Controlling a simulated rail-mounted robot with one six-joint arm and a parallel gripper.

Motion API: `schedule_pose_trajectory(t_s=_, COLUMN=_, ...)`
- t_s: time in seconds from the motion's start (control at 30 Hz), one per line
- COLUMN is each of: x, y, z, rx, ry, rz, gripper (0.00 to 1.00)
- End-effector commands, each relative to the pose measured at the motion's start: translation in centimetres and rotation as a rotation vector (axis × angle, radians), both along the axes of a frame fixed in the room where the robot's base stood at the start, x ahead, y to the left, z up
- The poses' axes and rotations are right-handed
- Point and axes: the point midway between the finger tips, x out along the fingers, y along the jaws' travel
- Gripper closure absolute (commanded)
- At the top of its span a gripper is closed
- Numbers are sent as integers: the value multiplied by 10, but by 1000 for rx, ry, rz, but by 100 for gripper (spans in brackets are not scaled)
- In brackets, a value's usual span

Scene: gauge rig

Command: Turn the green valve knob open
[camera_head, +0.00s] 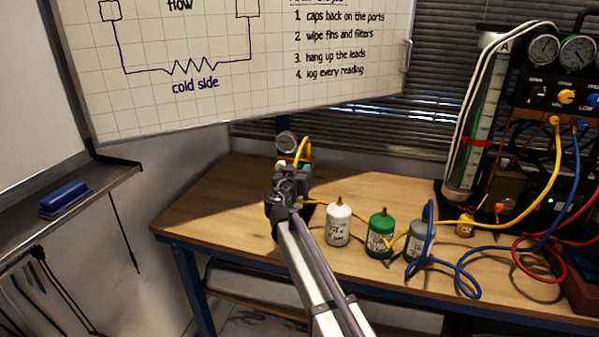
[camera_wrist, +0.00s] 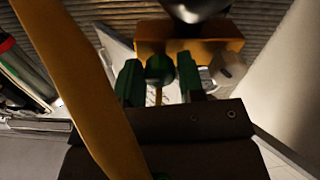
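The green valve knob (camera_wrist: 158,68) shows in the wrist view on the near side of a brass block (camera_wrist: 210,42). My gripper (camera_wrist: 160,78) has one green fingertip on each side of the knob, with a narrow gap showing on both sides. It looks open around the knob, not clamped on it. In the head view my gripper (camera_head: 298,178) is at the back left of the bench by the brass fitting, and it largely hides the knob there. A round gauge (camera_head: 286,143) stands above the fitting.
A yellow hose (camera_wrist: 85,90) crosses close in front of the wrist camera. White (camera_head: 339,225), green (camera_head: 380,238) and grey (camera_head: 420,241) bottles stand on the bench (camera_head: 210,203) right of my arm. Looped hoses and a gauge rig fill the right. The bench's left end is clear.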

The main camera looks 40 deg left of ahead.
Motion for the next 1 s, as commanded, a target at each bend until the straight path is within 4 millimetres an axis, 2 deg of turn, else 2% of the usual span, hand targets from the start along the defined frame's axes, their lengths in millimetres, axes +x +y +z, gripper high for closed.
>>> schedule_pose_trajectory(t_s=0.03, x=0, y=0, z=0, rx=0, ry=0, rz=0, gripper=69)
schedule_pose_trajectory(t_s=0.3, x=0, y=0, z=0, rx=0, ry=0, rz=0, gripper=94)
schedule_pose_trajectory(t_s=0.67, x=0, y=0, z=0, rx=-48, ry=-18, rz=0, gripper=94)
schedule_pose_trajectory(t_s=1.0, x=0, y=0, z=0, rx=-259, ry=-97, rz=0, gripper=94)
